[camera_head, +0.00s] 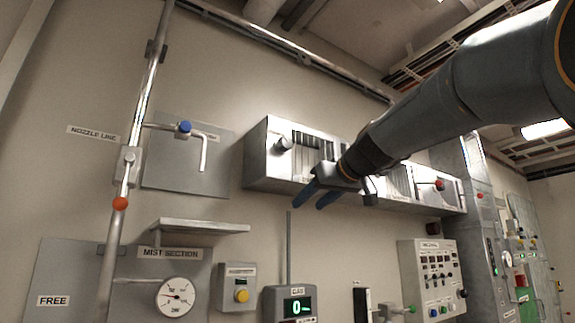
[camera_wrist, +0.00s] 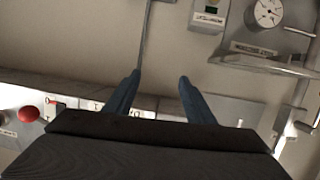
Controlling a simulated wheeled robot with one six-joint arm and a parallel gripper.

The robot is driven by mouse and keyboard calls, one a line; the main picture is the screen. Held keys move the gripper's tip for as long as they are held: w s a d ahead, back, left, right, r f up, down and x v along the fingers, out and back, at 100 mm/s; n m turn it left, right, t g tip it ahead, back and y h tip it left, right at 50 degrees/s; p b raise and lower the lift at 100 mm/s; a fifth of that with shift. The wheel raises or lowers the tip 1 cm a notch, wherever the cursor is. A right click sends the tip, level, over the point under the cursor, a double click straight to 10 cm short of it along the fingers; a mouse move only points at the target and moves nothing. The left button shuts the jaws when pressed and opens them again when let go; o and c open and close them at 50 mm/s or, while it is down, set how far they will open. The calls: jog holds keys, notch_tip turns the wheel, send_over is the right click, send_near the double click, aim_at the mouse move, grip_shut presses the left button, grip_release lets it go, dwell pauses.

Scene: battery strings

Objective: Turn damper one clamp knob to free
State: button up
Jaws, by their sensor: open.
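A long metal damper box (camera_head: 258,165) with louvred panels is fixed on the wall. I cannot read which one is marked damper one. My gripper (camera_head: 308,206) is open and empty, in front of the box's lower edge, right of and below the dark knob. Its two blue fingers also show in the wrist view (camera_wrist: 159,78), with nothing between them. A red knob (camera_wrist: 28,114) shows at that view's left. My arm hides part of the box.
Left are a blue-handled tap (camera_head: 184,127), a pipe with a red ball (camera_head: 120,203) and a shelf (camera_head: 200,227). Below are a gauge (camera_head: 178,297), a yellow-button box (camera_head: 241,295) and a display reading 0 (camera_head: 297,306). A control panel (camera_head: 437,280) stands right.

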aim_at(288, 143)
jog(key=s+a+r+n+t+y, duration=0.1)
jog(key=s+r, duration=0.1)
jog(key=r, duration=0.7)
jog(key=s+a+r+n+t+y, duration=0.1)
jog(key=s+r+n+y, duration=0.15)
jog(key=r, duration=0.55)
jog(key=shift+m+h, duration=0.35)
jog(key=p+x, duration=0.2)
jog(key=x, duration=0.1)
jog(key=p+x, duration=0.2)
jog(key=x, duration=0.2)
jog(key=shift+a+r+p, duration=0.15)
jog(key=shift+a+p, duration=0.25)
jog(key=c, duration=1)
